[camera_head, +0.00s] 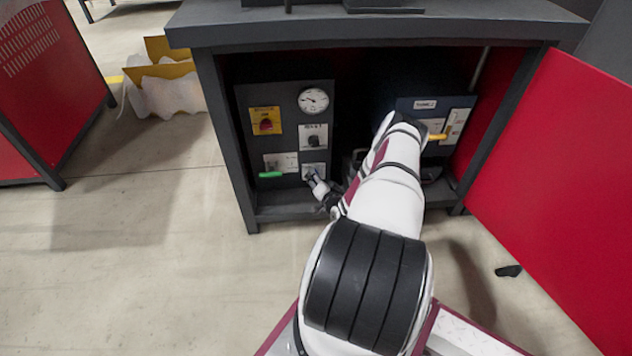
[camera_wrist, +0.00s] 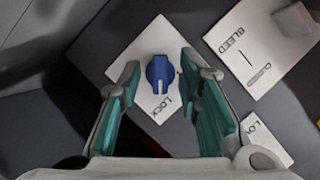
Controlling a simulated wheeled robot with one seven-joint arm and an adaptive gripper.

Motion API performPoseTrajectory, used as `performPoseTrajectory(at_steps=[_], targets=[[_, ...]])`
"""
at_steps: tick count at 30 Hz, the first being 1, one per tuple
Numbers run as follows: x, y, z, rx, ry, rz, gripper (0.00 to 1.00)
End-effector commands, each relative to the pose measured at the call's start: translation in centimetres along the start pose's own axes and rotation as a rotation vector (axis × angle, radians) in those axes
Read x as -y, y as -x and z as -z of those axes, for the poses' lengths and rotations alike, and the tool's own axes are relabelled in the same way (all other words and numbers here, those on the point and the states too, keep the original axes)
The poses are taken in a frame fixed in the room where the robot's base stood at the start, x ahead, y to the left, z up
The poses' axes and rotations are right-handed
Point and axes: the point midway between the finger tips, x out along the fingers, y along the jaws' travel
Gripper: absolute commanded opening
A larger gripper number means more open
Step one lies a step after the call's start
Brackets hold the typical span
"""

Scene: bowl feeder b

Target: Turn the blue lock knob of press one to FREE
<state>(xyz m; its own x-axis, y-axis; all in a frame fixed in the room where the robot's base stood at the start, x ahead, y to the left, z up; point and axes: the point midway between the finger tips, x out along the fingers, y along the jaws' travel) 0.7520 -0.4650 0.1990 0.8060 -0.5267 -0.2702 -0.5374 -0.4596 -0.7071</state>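The blue lock knob (camera_wrist: 159,72) sits on a small white plate (camera_wrist: 118,66) in the wrist view. A pale pointer line on the knob points down in that picture, and the word LOCK is printed to its lower right. FREE is not readable. My gripper (camera_wrist: 157,66) is open, with one teal finger on each side of the knob. A gap shows on both sides, though I cannot tell the depth. In the head view my gripper (camera_head: 314,182) is at the lower right of the dark press panel (camera_head: 290,92), and the knob cannot be made out there.
The panel also bears a gauge (camera_head: 313,100), a red knob on a yellow plate (camera_head: 265,122), a black knob (camera_head: 314,141) and a green handle (camera_head: 270,174). A second, blue unit (camera_head: 405,104) with a yellow handle (camera_head: 437,137) stands right. A red door (camera_head: 560,190) hangs open.

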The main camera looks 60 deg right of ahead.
Motion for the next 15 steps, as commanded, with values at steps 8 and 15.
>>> performPoseTrajectory(at_steps=[8,15], targets=[[0.03,-0.21,0.02,0.000,0.000,0.000,0.32],[0.01,-0.18,0.02,0.000,0.000,-0.001,0.00]])
